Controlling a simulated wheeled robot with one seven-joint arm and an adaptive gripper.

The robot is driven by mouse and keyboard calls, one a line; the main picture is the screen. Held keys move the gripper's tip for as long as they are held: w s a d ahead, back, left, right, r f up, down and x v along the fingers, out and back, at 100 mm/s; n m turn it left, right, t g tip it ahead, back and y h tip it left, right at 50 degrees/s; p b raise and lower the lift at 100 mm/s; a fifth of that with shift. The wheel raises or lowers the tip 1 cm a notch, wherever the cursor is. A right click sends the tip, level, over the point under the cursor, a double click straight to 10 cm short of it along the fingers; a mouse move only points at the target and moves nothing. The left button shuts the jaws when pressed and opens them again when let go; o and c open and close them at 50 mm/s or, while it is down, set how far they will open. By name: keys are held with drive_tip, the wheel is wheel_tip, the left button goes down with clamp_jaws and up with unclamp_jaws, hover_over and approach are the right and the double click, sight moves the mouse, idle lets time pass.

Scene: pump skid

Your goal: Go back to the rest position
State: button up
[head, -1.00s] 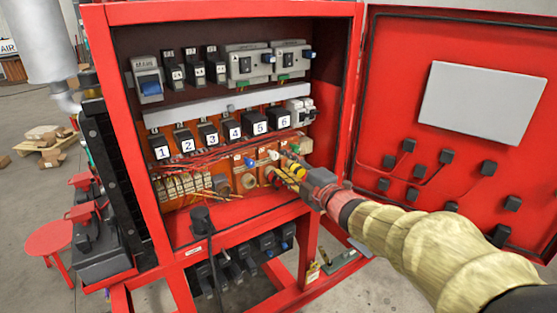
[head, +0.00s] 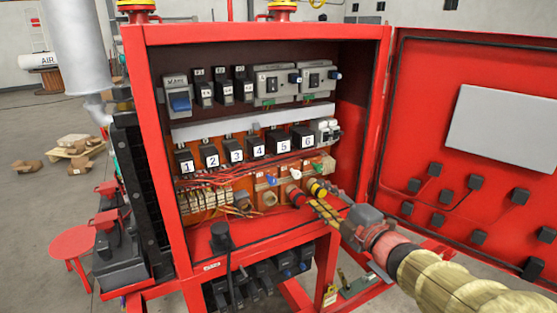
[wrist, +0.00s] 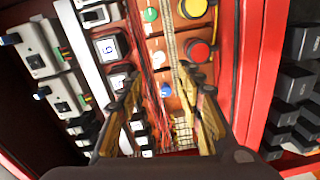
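My gripper (head: 318,207) is at the front of the open red cabinet (head: 158,130), low on its right side, by the orange panel with the buttons and knobs. In the wrist view the two striped fingers of my gripper (wrist: 163,95) stand wide apart with nothing held between them. A blue knob (wrist: 165,90) and a white knob (wrist: 157,59) show beyond the gap. I cannot tell the exact distance from the fingertips to the panel.
The cabinet's open red door (head: 450,185) stands to the right, close to my arm. Numbered black relays (head: 256,145) and red wires fill the cabinet's middle. A black post (head: 221,238) stands at its lower front lip. A red stool (head: 72,243) is at the left.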

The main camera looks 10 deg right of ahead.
drive_tip(key=s+d+f+m+g+h, duration=0.4)
drive_tip(key=d+f+m+h, duration=0.4)
drive_tip(key=d+f+m, duration=0.3)
drive_tip(key=s+d+f+m+g+h, duration=0.1)
drive_tip(key=s+d+f+m+g, duration=0.1)
drive_tip(key=s+d+m+g, duration=0.3)
drive_tip(key=s+a+r+m+g+y, duration=0.2)
drive_tip(key=s+a+m+y, duration=0.1)
drive_tip(key=s+a, duration=1.6)
drive_tip(key=shift+s+a+m+y, duration=0.3)
drive_tip(key=shift+s+a+m, duration=0.1)
drive_tip(key=shift+s, duration=0.35)
